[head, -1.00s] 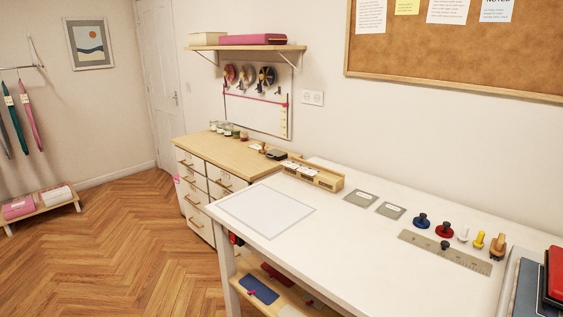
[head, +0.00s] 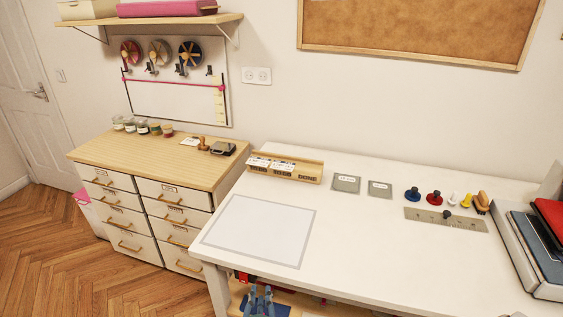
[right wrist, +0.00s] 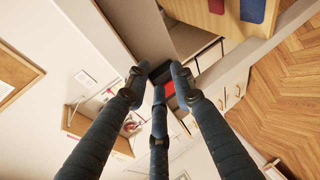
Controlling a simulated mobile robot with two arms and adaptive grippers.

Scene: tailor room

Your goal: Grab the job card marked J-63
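Several white cards (head: 262,163) stand in a long, low wooden holder (head: 308,179) at the back left of the white table in the head view. Their markings are too small to read, so I cannot tell which is J-63. My right gripper (head: 258,297) shows at the bottom edge of the head view, in front of the table and well away from the holder. In the right wrist view its dark blue fingers (right wrist: 160,84) are spread apart with nothing held between them. My left gripper is not in view.
The white table (head: 345,240) has a pale mat (head: 260,231), two grey plates (head: 346,184), stamps (head: 434,198) and a metal ruler (head: 470,222). Trays (head: 535,250) stand at the right. A drawer cabinet (head: 150,150) adjoins the left. The table's front middle is clear.

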